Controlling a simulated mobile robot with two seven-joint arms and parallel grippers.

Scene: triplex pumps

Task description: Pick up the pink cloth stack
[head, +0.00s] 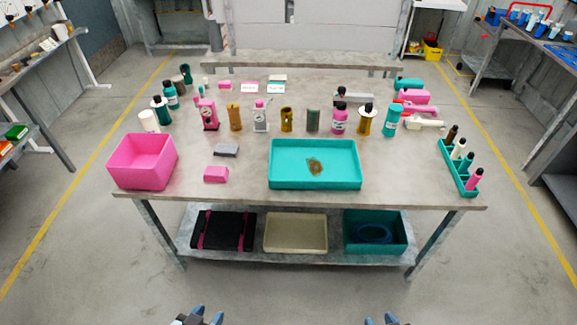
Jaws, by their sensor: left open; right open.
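A small pink block-like stack (216,174), which looks like the pink cloth stack, lies on the worktable (230,190) near its front edge. It sits between the pink bin and the teal tray, with a flat grey block (227,150) just behind it. My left gripper (208,314) is at the bottom edge, open and empty, well in front of the table. My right gripper (379,320) is also at the bottom edge, open, with only its fingertips showing. Both are apart from the stack.
A pink bin (142,165) stands left and a teal tray (315,184) with a brown patch stands right of the stack. A row of bottles and dispensers (339,122) stands behind. A teal bottle rack (458,178) is at the right. The lower shelf (255,254) holds trays.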

